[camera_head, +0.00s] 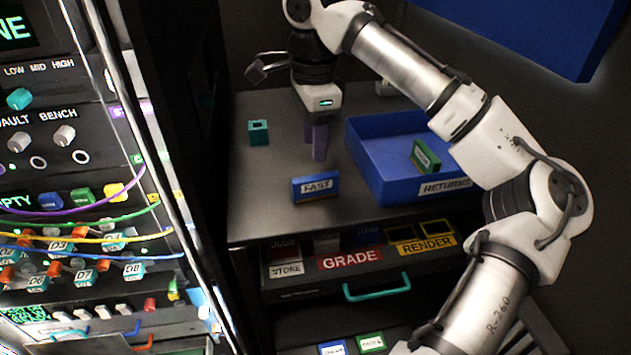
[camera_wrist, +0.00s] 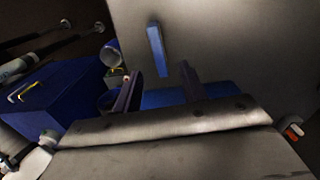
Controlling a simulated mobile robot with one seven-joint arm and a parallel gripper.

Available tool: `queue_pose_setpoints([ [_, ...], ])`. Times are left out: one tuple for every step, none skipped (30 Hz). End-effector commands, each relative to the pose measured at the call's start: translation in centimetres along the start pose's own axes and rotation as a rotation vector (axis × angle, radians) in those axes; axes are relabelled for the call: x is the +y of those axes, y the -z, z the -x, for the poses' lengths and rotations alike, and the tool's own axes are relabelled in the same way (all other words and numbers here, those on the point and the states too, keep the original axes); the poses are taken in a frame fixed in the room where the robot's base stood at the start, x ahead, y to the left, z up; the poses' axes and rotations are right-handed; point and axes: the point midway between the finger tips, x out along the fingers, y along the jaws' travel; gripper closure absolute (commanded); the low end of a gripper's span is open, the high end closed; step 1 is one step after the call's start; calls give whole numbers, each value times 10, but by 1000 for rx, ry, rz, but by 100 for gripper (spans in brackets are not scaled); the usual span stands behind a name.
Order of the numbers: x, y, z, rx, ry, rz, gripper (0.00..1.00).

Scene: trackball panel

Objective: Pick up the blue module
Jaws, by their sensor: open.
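The blue module (camera_head: 315,188), with a white label reading FAST, stands on the grey bench top near its front edge in the head view. In the wrist view a narrow blue block (camera_wrist: 157,52), which looks like this module, lies ahead of the fingertips. My gripper (camera_head: 315,148) points down above the bench, behind the module and apart from it. In the wrist view my gripper (camera_wrist: 160,82) shows two spread fingers with no object held between them.
A blue RETURNS tray (camera_head: 372,165) holding a green module (camera_head: 425,157) stands right of my gripper. A teal block (camera_head: 258,132) sits at the back left. Below the bench is a drawer (camera_head: 350,262) with labelled modules. A cabled panel (camera_head: 80,220) rises at left.

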Motion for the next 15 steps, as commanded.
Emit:
queue_pose_setpoints([
  [0, 1, -11, -1, -4, -1, 58],
  [1, 0, -17, -1, -3, 0, 58],
  [1, 0, -24, -1, -3, 1, 58],
  [1, 0, -29, 0, -3, 0, 58],
  [1, 0, -34, 1, -2, 0, 58],
  [0, 0, -39, 1, -1, -1, 58],
  [0, 0, -42, 1, -1, -1, 58],
  [0, 0, -45, 1, -1, -1, 58],
  [1, 0, -48, 1, -1, 0, 58],
  [1, 0, -49, 1, 0, 0, 58],
  [1, 0, -50, 1, 0, 0, 58],
  [1, -1, -52, 1, -1, 0, 58],
  [1, -1, -55, 1, -1, 0, 58],
  [2, -2, -57, 1, -2, 0, 58],
  [3, -3, -62, 1, -2, 2, 58],
])
